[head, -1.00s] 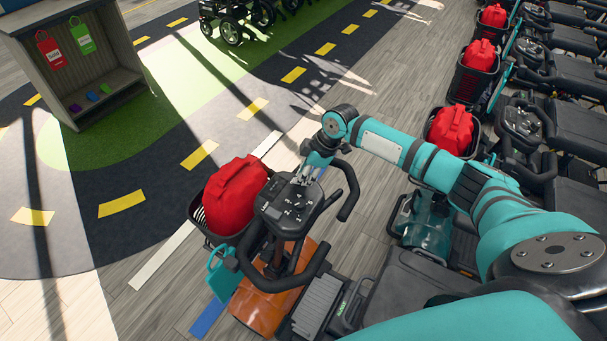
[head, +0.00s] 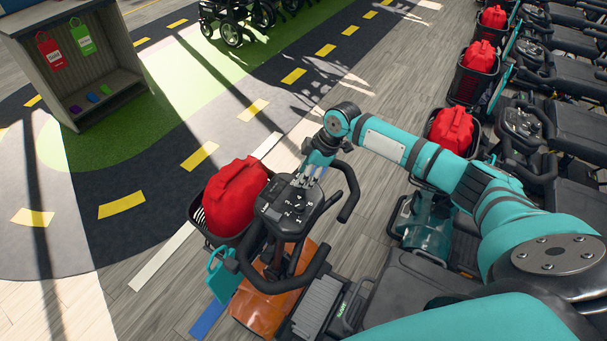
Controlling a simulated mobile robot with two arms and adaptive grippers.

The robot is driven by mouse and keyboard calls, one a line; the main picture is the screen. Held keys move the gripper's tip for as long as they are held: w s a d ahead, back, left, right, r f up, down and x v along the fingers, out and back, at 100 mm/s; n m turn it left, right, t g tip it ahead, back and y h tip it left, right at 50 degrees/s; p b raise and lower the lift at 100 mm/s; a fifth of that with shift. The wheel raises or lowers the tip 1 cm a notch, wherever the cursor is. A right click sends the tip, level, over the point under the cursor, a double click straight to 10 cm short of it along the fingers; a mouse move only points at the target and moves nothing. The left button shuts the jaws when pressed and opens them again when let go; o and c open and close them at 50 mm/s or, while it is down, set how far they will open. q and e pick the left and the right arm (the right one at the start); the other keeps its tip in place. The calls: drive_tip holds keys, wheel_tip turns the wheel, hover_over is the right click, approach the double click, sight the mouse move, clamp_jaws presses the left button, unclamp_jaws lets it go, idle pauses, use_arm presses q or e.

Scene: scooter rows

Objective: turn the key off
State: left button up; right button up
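The nearest scooter's dark console (head: 289,205) with white marks and a dial sits between black looped handlebars (head: 312,268). My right gripper (head: 311,182) points down at the console's far right edge, with its fingertips close to it. I cannot tell whether it touches the console or holds anything. The key is too small or hidden behind the fingers to make out. My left gripper is out of view.
A red bag (head: 234,196) fills the scooter's front basket, and a teal tag (head: 221,277) hangs below it. More scooters with red bags line the right side. A grey shelf (head: 75,60) with tags stands back left. Open floor lies to the left.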

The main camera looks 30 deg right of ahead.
drive_tip(key=v, duration=1.1)
drive_tip(key=shift+s, duration=0.1)
